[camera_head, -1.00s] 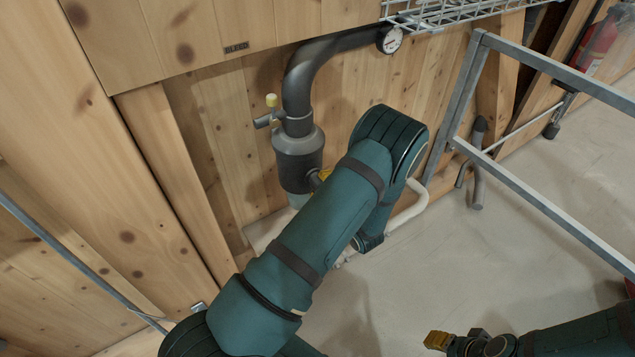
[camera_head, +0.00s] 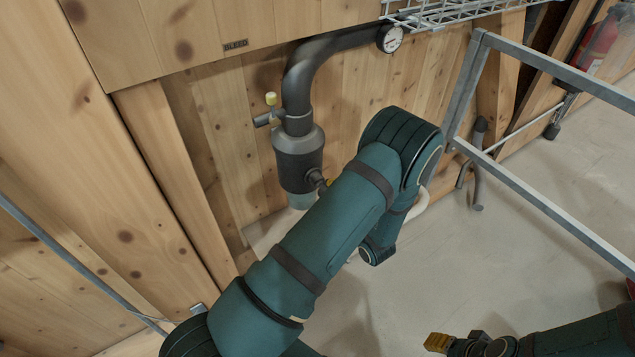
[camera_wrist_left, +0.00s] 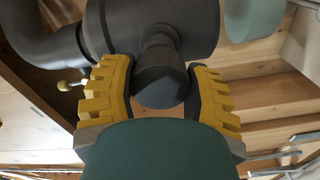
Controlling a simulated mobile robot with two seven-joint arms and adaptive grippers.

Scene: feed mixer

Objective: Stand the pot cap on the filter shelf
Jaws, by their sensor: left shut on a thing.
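My left gripper (camera_head: 323,185) is at the right side of a dark grey filter pot (camera_head: 298,160), mostly hidden by my arm in the head view. In the left wrist view the yellow fingers of my left gripper (camera_wrist_left: 161,82) are shut on a round dark grey cap (camera_wrist_left: 160,78), which I take as the pot cap. The cap sits against the side of the pot's body (camera_wrist_left: 150,22); whether it is joined there I cannot tell. My right gripper (camera_head: 437,342) is at the bottom, away from the pot; its opening is unclear. A wire shelf (camera_head: 450,13) is at top right.
A dark pipe (camera_head: 305,68) with a gauge (camera_head: 390,39) runs above the pot. A small yellow-topped valve (camera_head: 270,108) is on its left. A metal frame (camera_head: 540,190) stands at the right.

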